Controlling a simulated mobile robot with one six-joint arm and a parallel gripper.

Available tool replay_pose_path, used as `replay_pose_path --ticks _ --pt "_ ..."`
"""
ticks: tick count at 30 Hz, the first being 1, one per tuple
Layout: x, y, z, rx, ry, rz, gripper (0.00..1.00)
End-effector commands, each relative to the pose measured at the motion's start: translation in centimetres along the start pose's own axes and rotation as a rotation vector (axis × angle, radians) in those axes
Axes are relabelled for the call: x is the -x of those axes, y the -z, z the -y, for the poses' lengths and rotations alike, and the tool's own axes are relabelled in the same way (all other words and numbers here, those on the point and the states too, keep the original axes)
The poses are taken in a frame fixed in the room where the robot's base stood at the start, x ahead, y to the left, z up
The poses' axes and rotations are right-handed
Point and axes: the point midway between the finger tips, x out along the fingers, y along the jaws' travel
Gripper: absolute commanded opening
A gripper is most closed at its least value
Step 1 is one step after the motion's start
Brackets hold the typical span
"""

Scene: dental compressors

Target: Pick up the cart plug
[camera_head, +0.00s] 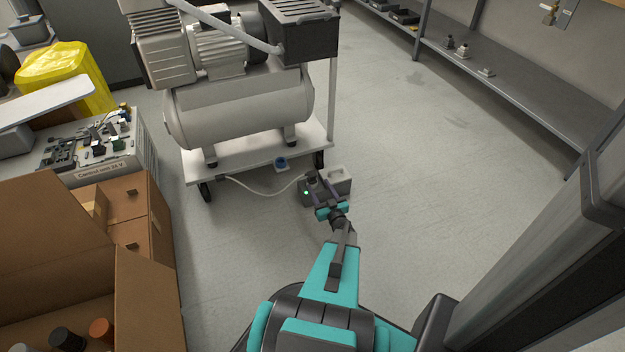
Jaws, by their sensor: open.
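A white cable (262,194) runs from the compressor cart (240,160) across the floor to a small grey box (341,186) with a green light. At the cable's end, on top of the box, is a small dark piece that looks like the cart plug (312,175). My gripper (321,183) is open, with its fingers over the box close to the plug. The fingers partly hide the plug and the box, and I cannot tell whether they touch the plug.
A blue round socket (281,163) sits at the cart's front edge. Cardboard boxes (130,215) and a control unit (100,150) stand at left. A long shelf (510,75) is at right. The floor between is clear.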

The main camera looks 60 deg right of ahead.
Motion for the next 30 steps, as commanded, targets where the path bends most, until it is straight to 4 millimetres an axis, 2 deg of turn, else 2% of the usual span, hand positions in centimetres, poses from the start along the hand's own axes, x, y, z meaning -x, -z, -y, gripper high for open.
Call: replay_pose_path --ticks 9,15,30 --pt "-4.6 -0.3 0.0 0.0 0.001 -0.001 0.52" --pt "-6.8 -0.2 -0.1 -0.001 0.0 -0.001 0.52" --pt "-7.5 0.0 -0.1 0.0 -0.002 0.0 0.52"
